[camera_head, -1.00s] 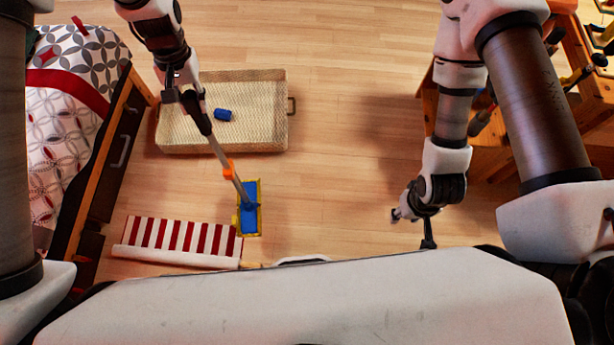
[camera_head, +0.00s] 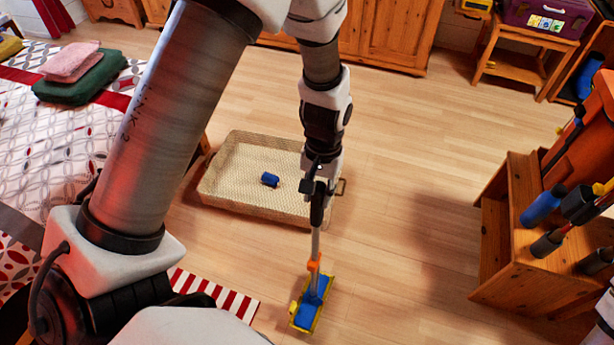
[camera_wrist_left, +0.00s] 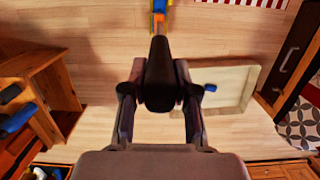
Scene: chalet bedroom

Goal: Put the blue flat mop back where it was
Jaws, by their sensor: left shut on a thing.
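The blue flat mop (camera_head: 318,288) has a blue pad with yellow edges, an orange joint and a grey pole with a dark grip. Its head is low near the floor, in front of the basket; whether it touches the floor I cannot tell. My left gripper (camera_head: 318,190) is shut on the dark upper grip, the pole hanging nearly upright below it. In the left wrist view the dark grip (camera_wrist_left: 160,75) sits between the fingers, and the mop head is mostly cut off at the top edge. My right gripper is not in view.
A woven basket (camera_head: 225,197) with a blue roll (camera_head: 270,180) stands behind the mop. A wooden rack (camera_head: 545,265) holding several tools stands at right. A bed (camera_head: 60,140) is at left, a striped rug (camera_head: 230,300) at front. The floor between mop and rack is clear.

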